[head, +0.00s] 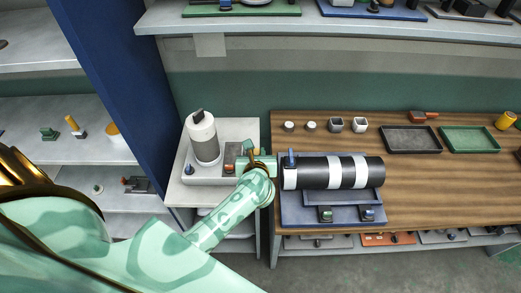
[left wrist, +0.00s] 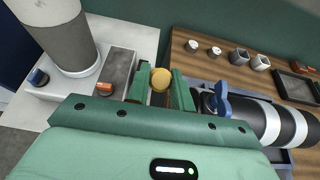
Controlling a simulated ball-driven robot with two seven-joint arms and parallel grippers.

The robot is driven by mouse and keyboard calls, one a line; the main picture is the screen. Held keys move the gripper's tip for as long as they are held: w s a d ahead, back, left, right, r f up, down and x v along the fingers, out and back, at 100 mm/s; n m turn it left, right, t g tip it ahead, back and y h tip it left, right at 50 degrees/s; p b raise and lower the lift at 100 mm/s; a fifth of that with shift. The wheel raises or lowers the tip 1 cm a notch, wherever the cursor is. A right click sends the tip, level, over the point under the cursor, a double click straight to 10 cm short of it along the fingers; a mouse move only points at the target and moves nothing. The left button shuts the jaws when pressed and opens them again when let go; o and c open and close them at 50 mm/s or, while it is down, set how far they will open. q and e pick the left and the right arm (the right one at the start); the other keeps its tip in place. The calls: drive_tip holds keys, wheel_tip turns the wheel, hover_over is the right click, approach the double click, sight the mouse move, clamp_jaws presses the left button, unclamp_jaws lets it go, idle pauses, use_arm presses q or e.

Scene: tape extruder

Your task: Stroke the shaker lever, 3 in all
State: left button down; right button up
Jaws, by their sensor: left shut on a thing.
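A lever with a round gold knob (left wrist: 160,78) stands at the right end of the white machine's base; I take it to be the shaker lever. My left gripper (left wrist: 160,88) is shut on it, with green fingers on both sides of the knob. In the head view my left gripper (head: 254,164) reaches between the white machine and the striped drum, and it hides most of the lever. The white machine (head: 203,138) has an upright white and grey cylinder with a black top piece. My right gripper is not in view.
A black and white striped drum (head: 333,172) on a blue base (head: 299,215) lies close right of my gripper. A blue knob (left wrist: 222,98) stands at its near end. Small cups (head: 336,125) and trays (head: 410,140) stand on the wooden bench. A blue upright panel (head: 115,90) rises on the left.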

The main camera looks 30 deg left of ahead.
use_arm(q)
drive_tip(key=shift+s+d+f+b, duration=0.3)
drive_tip(key=shift+s+d+f, duration=0.1)
drive_tip(key=shift+s+f, duration=0.25)
drive_tip(key=shift+s+d+f+b, duration=0.35)
drive_tip(key=shift+s+f, duration=0.15)
drive_tip(key=shift+f, duration=0.25)
drive_tip(key=shift+w+a+r+p, duration=0.3)
drive_tip(key=shift+w+r+p, duration=0.05)
drive_tip(key=shift+w+r, duration=0.2)
drive_tip(key=shift+w+a+r+p, duration=0.3)
drive_tip(key=shift+w+r, duration=0.1)
drive_tip(key=shift+r, duration=0.1)
